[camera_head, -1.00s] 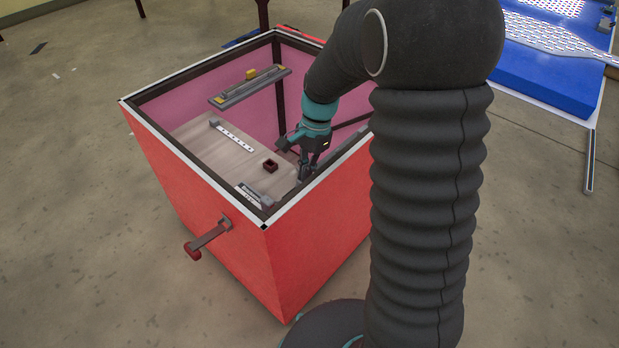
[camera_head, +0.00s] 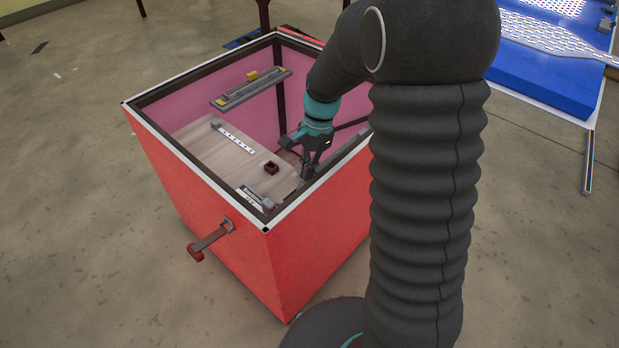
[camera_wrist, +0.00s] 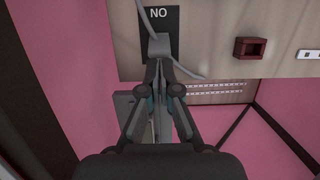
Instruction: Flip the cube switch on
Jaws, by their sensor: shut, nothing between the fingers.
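A dark plate (camera_wrist: 171,19) with the upside-down letters "ON" is on the wooden panel in the wrist view. A grey block-like part (camera_wrist: 159,44) stands at its lower edge, with thin curved grey pieces beside it; I take it for the switch. My gripper (camera_wrist: 158,66) is shut and empty, its fingertips right at this part. I cannot tell whether they touch it. In the head view my gripper (camera_head: 307,172) reaches down inside the red box (camera_head: 225,222), near its right wall. The switch is hidden there.
A hollow dark red cube-shaped piece (camera_head: 271,167), also in the wrist view (camera_wrist: 250,48), sits on the wooden panel (camera_head: 195,135). A grey bar with a yellow knob (camera_head: 252,75) spans near the back. A red crank (camera_head: 208,240) sticks out in front. Box walls surround my gripper.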

